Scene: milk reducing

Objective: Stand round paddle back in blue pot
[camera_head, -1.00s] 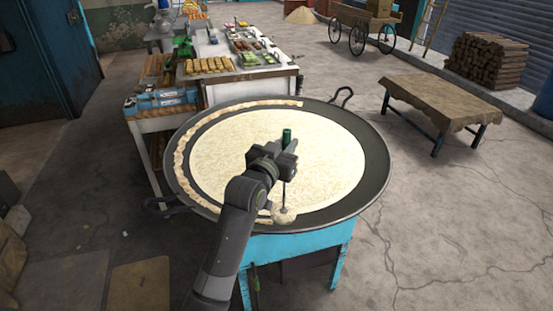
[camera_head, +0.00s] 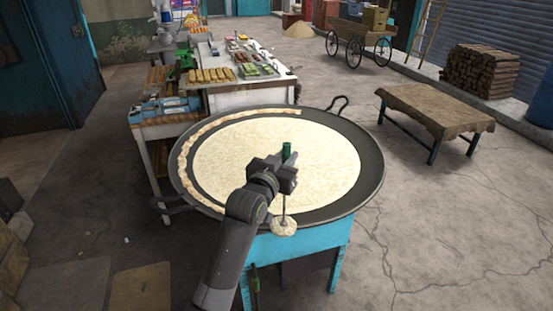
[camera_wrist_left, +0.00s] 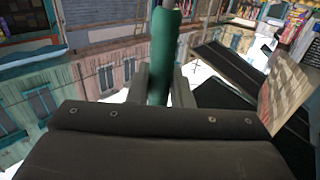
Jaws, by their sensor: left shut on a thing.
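The round paddle has a green handle (camera_head: 287,152), a thin rod and a round, batter-coated head (camera_head: 284,227). My left gripper (camera_head: 287,178) is shut on the handle and holds the paddle upright, head down. The head overlaps the near rim of the large pan (camera_head: 368,165) in the head view; I cannot tell its exact height. In the left wrist view the green handle (camera_wrist_left: 163,52) stands between the two fingers. I cannot pick out a blue pot with certainty. My right gripper is not in view.
The wide pan holds pale liquid (camera_head: 270,160) with a thicker crust along its left edge, on a blue stand (camera_head: 305,250). A counter (camera_head: 205,95) with food trays and blue boxes (camera_head: 165,106) stands behind left. A low cloth-covered table (camera_head: 437,108) is at right. Floor between is clear.

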